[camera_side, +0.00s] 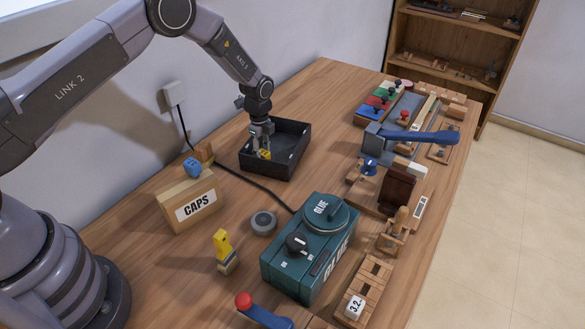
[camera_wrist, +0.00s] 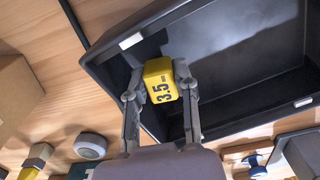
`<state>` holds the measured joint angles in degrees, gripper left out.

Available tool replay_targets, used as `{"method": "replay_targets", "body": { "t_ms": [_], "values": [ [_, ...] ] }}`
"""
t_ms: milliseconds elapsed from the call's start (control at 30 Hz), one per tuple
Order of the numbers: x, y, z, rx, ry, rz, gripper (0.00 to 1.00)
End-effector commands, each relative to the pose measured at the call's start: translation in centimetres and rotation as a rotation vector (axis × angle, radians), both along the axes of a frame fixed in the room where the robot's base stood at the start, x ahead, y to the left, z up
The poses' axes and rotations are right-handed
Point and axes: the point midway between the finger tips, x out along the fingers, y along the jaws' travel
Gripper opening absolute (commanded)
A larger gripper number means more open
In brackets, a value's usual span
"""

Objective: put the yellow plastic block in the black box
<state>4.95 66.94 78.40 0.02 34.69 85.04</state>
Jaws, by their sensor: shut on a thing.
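The yellow plastic block (camera_wrist: 160,82), marked "3.5", is held between the two fingers of my gripper (camera_wrist: 160,92) in the wrist view. In the side view my gripper (camera_side: 261,150) points down into the black box (camera_side: 298,158), and the yellow block (camera_side: 264,154) shows at its fingertips. The black box in the wrist view (camera_wrist: 280,116) is an open tray with dark walls. The block is over the near left part of the box. I cannot tell whether it touches the box floor.
A wooden CAPS box (camera_side: 190,203) with a blue piece (camera_side: 193,167) stands left of the black box. A green glue machine (camera_side: 310,250) and a grey round disc (camera_side: 263,222) are nearer. A black cable (camera_side: 255,184) runs past the box. A blue-handled press (camera_side: 410,137) stands right.

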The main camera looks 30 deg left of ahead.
Motion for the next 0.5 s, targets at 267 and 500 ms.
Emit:
{"method": "replay_targets", "body": {
  "t_ms": [267,500],
  "values": [
    [0.02,0.00,-0.28,0.000,-0.001,0.000,0.05],
    [0.02,0.00,-0.21,0.000,-0.001,0.000,0.38]
  ]
}}
